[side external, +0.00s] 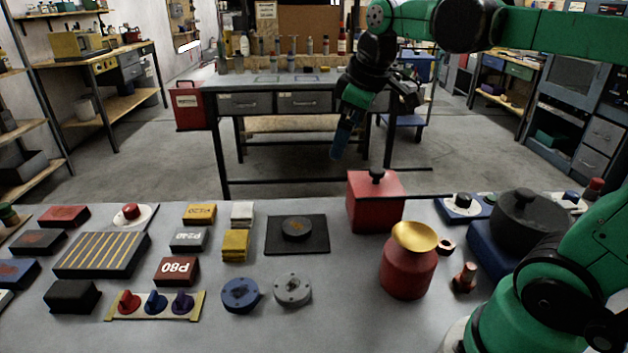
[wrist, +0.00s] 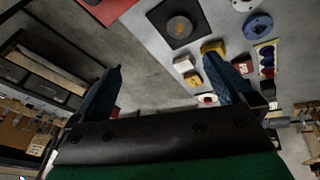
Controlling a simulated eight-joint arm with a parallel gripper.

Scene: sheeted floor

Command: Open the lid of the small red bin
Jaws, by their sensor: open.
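A red square box (side external: 375,212) with a black knob on its top stands on the grey sheet. In front of it is a round red canister (side external: 407,272) with a gold disc-shaped top (side external: 414,236). I cannot tell for sure which one is the small red bin. My gripper (side external: 340,148) hangs in the air above and behind the square box, apart from everything. In the wrist view its two blue fingers (wrist: 165,88) are spread with nothing between them. A red surface (wrist: 105,8) shows at the top edge of that view.
A black square plate with a round piece (side external: 297,234) lies left of the red box. Small blocks and discs cover the left side. A black lidded pot (side external: 527,219) on a blue base stands at the right. A workbench (side external: 275,103) stands behind.

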